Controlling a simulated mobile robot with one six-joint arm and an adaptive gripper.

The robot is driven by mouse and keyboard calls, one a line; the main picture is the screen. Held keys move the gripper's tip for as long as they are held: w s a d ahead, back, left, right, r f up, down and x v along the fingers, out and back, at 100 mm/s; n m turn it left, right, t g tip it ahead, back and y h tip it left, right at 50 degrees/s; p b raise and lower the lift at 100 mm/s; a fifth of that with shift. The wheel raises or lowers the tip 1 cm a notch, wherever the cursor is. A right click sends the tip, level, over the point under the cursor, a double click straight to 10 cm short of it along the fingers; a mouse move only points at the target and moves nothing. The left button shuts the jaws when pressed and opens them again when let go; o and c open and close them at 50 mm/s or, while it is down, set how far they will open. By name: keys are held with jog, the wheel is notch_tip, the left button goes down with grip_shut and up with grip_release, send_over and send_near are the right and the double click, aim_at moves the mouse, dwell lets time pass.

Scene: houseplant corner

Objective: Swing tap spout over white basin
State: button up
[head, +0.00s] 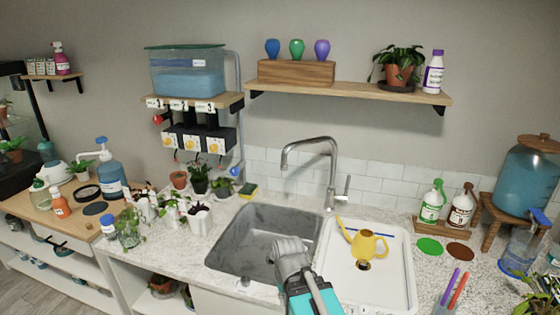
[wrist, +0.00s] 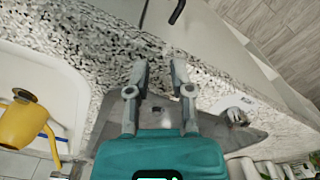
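The chrome tap (head: 333,172) stands behind the sink. Its spout (head: 306,142) arches left, and its tip hangs over the back of the grey basin (head: 237,240). A lever handle (head: 344,190) is on its right side. The white basin (head: 335,240) is to the right of the grey one and holds a yellow watering can (head: 367,243). In the wrist view the white basin (wrist: 75,85) is at the left. My gripper (head: 288,244) is over the front of the sink, apart from and below the spout. In the wrist view my gripper (wrist: 159,66) is open and empty. The tap is not recognisable there.
A wooden shelf (head: 350,92) hangs above the tap. Spray bottles (head: 432,203) stand right of the white basin. The space between my gripper and the spout looks clear.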

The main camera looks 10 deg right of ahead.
jog(key=shift+w, duration=0.25)
jog(key=shift+c, duration=1)
jog(key=shift+w+d+r+h, duration=0.15)
jog(key=shift+w+d+h, duration=0.05)
jog(key=shift+w+h, duration=0.1)
grip_shut()
jog(key=w+d+r+n+t+h+p, duration=0.15)
jog(key=w+r+h, duration=0.3)
jog(key=w, duration=0.45)
jog(key=w+d+r+n+t+h+p, duration=0.1)
jog(key=w+d+r+t+h+p, duration=0.25)
jog(key=w, duration=0.55)
jog(key=w+a+r+n+t+h+p, duration=0.1)
jog(key=w+a+r+n+t+h, duration=0.3)
jog(key=w+r, duration=1.1)
jog(key=a+r+n+t, duration=0.1)
jog(key=a+n+t, duration=0.1)
jog(key=a+t, duration=0.1)
jog(key=shift+w+a+r+t, duration=0.2)
jog(key=shift+a+r+t, duration=0.15)
jog(key=shift+a, duration=0.25)
